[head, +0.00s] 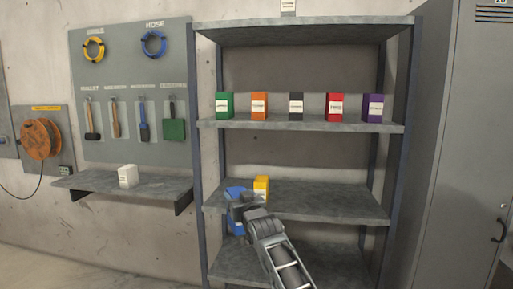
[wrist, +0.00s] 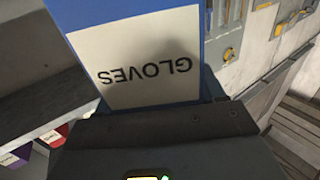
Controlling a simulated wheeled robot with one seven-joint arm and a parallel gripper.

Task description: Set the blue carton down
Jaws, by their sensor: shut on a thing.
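The blue carton (head: 236,191) is at the left end of the shelf unit's middle shelf, in front of or at its edge. My gripper (head: 243,207) is shut on it and covers part of it in the head view. In the wrist view the blue carton (wrist: 115,12) fills the top middle, with a white label reading GLOVES, upside down in that picture. My gripper (wrist: 165,118) crosses below it. I cannot tell whether the carton touches the shelf.
A yellow carton (head: 261,186) stands just right of the blue one on the middle shelf (head: 330,201). Green, orange, black, red and purple cartons stand on the shelf above. A white carton (head: 128,176) stands on the wall shelf (head: 90,182). The middle shelf's right part is clear.

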